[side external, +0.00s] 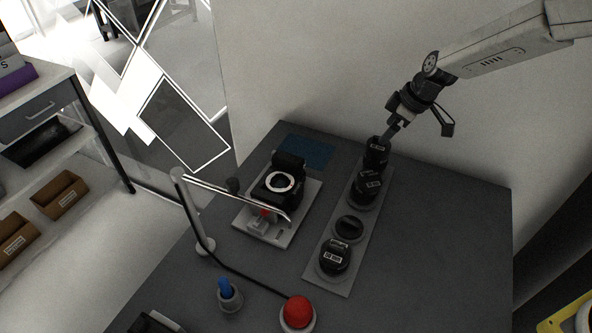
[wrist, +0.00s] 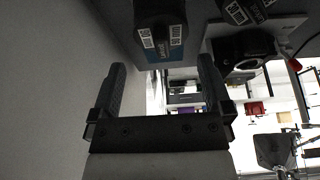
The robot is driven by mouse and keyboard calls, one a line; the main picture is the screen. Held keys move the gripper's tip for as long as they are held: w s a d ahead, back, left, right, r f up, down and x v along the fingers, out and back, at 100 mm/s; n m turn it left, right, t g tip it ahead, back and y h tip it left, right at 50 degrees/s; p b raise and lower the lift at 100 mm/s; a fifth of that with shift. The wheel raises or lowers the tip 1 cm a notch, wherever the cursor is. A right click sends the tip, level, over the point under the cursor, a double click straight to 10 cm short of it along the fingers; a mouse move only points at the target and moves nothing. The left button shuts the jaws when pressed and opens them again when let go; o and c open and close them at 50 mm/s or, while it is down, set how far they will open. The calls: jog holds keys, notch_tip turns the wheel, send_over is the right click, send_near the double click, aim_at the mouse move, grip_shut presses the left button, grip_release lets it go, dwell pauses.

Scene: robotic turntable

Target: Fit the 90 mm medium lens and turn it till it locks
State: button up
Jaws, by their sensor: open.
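The camera body (side external: 268,191) stands on a light grey plate, its round lens mount open with a pale ring. It also shows at the right in the wrist view (wrist: 238,46). A grey strip (side external: 322,284) holds a row of dark lenses: a far lens (side external: 376,153), a second lens (side external: 366,187) and a near lens (side external: 335,257). My gripper (side external: 416,134) is open and empty, above and beside the far lens. In the wrist view, a labelled lens (wrist: 161,32) lies beyond and between my fingertips (wrist: 162,64), apart from them.
A low dark round piece (side external: 349,228) sits on the strip between lenses. A lamp-like arm (side external: 240,200) on a post reaches over the camera plate. A red button (side external: 298,312) and a blue-topped holder (side external: 228,295) stand in front. A wall rises behind the table; its right side is clear.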

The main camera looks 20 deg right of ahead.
aim_at(376, 142)
jog(key=shift+w+a+f, duration=0.15)
jog(key=shift+f, duration=0.5)
jog(key=shift+x, duration=2.6)
jog(key=shift+c, duration=0.2)
grip_shut()
